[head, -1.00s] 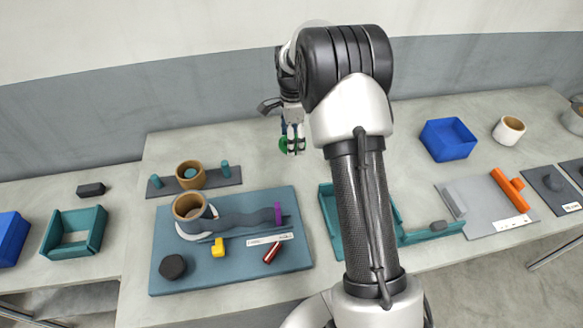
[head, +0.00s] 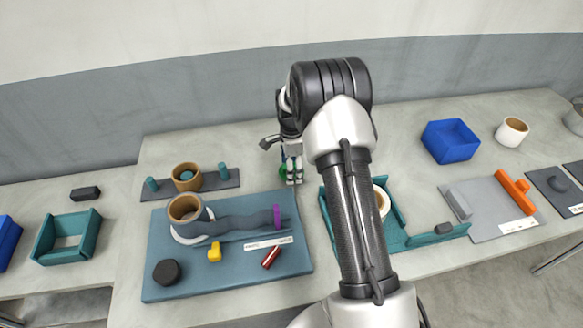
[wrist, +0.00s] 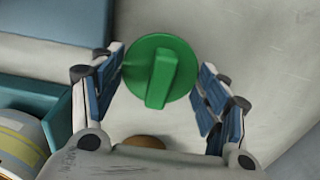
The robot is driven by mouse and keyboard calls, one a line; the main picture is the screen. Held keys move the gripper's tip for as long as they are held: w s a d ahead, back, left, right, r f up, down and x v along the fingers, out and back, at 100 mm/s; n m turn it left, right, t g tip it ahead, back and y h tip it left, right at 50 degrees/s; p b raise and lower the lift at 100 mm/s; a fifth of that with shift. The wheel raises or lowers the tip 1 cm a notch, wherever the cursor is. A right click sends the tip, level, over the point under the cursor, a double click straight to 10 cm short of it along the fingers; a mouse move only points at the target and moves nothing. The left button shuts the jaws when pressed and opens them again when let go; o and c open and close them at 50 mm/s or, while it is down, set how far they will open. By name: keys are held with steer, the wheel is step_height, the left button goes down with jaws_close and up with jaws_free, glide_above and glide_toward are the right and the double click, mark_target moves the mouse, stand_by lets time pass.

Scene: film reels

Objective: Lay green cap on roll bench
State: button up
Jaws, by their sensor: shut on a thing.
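A green round cap (wrist: 160,72) with a raised bar across its face is between the blue-padded fingers of my gripper (wrist: 162,92) in the wrist view. My gripper is shut on it. In the head view, my gripper (head: 292,178) hangs near the back right corner of a blue-grey board (head: 225,278), and only a little of the cap (head: 283,176) shows. I cannot tell the cap's height above the table. The board, which looks like the roll bench, carries a tan roll (head: 185,208) with a dark wavy strip, a purple upright piece (head: 277,216) and small loose parts.
A teal tray (head: 328,220) holding a pale roll (head: 382,203) stands right of the board, partly behind my arm. A grey stand (head: 215,187) with teal pegs and a tan roll (head: 186,170) lies behind the board. The table behind my gripper is clear.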

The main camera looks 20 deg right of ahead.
steer(key=shift+f, duration=0.2)
steer(key=o, duration=1.1)
steer(key=shift+c, duration=0.2)
steer(key=shift+r, duration=0.1)
